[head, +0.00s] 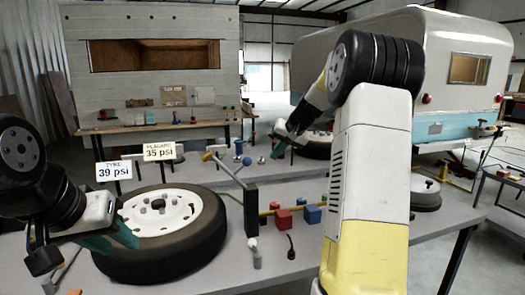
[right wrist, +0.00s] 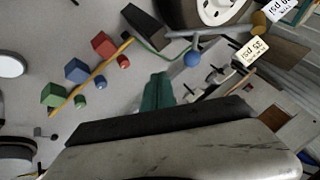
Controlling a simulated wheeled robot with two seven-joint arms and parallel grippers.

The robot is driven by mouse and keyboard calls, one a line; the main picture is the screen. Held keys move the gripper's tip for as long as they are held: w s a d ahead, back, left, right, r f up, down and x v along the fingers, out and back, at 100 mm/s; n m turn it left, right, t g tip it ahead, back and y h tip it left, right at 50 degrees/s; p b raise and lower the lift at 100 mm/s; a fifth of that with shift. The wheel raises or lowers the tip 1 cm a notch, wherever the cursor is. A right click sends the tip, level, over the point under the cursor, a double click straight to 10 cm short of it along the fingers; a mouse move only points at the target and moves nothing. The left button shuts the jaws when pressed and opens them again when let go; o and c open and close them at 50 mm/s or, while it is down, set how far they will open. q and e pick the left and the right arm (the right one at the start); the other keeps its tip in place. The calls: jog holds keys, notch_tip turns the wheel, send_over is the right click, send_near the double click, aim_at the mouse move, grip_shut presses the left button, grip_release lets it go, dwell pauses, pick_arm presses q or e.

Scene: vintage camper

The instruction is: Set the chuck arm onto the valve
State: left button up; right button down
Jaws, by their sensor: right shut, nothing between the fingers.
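A black tyre on a white wheel (head: 153,212) lies flat on the grey bench; part of the wheel also shows in the right wrist view (right wrist: 222,8). A black upright post (head: 251,210) stands beside it, with a slim bar running up-left to a tan end (head: 209,156); I take this bar as the chuck arm. It also shows in the right wrist view (right wrist: 215,34). I cannot make out the valve. My left gripper (head: 125,236) is over the near left of the wheel; its jaw opening is unclear. My right gripper (head: 278,146) is shut and empty above the bench's back; its teal fingers show in the right wrist view (right wrist: 157,90).
Signs read "TYRE 39 psi" (head: 114,170) and "PLACARD 35 psi" (head: 160,151). A blue ball (head: 247,161) is behind the post. Red (head: 284,219) and blue (head: 313,214) blocks sit along a yellow rod right of the post. Small dark fittings stand near the front.

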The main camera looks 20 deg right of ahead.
jog(key=w+a+f, duration=0.4)
jog(key=w+a, duration=0.1)
jog(key=shift+w+a, duration=0.1)
dwell(0.5)
